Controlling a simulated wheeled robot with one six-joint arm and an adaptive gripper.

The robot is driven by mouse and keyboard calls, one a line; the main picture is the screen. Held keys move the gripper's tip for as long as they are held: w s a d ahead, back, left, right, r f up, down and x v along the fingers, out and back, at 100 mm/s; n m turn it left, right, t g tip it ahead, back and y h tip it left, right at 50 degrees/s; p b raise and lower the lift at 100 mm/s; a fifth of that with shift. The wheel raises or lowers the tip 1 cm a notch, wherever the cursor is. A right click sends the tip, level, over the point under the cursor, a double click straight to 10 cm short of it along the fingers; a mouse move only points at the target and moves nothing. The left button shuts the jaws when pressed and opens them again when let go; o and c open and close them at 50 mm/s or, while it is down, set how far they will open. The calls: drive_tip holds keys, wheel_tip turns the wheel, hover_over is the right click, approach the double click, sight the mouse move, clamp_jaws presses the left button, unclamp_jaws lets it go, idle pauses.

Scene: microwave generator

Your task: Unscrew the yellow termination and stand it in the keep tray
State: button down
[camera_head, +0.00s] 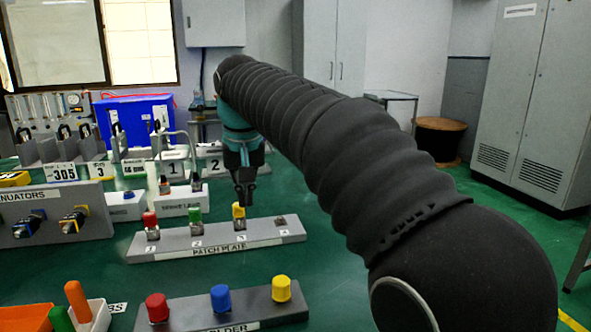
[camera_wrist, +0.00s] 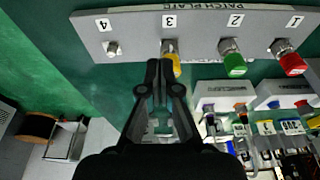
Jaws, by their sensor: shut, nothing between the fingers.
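The yellow termination (camera_head: 239,211) stands upright on socket 3 of the grey patch plate (camera_head: 265,235). It also shows in the wrist view (camera_wrist: 177,67), partly hidden by my fingers. My gripper (camera_head: 245,200) is shut and empty, its tips close to the yellow termination. In the wrist view my fingertips (camera_wrist: 160,66) overlap its edge; I cannot tell whether they touch it. A green termination (camera_head: 195,214) is on socket 2 and a red one (camera_head: 150,219) on socket 1. Socket 4 (camera_head: 281,222) has no coloured cap. I cannot tell which container is the keep tray.
A grey holder (camera_head: 250,302) in front carries red (camera_head: 157,307), blue (camera_head: 220,297) and yellow (camera_head: 281,288) caps. A white tray (camera_head: 98,318) holds orange and green pieces at front left. Grey attenuator blocks (camera_head: 95,212) stand left; numbered fixtures stand behind the plate.

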sight(240, 223)
drive_tip(key=a+f+b, duration=0.1)
drive_tip(key=f+b, duration=0.3)
drive_tip(key=b, duration=0.1)
drive_tip(key=a+f+b, duration=0.1)
drive_tip(key=f+b, duration=0.1)
drive_tip(key=b, duration=0.1)
drive_tip(key=shift+a, duration=0.35)
idle(0.5)
idle(0.6)
drive_tip(key=shift+w+d+r+p, duration=0.15)
drive_tip(key=shift+d+p, duration=0.65)
drive_tip(key=shift+p, duration=0.5)
drive_tip(key=shift+w+d+p, duration=0.2)
drive_tip(key=shift+d+p, duration=0.1)
drive_tip(key=shift+p, duration=0.35)
idle(0.5)
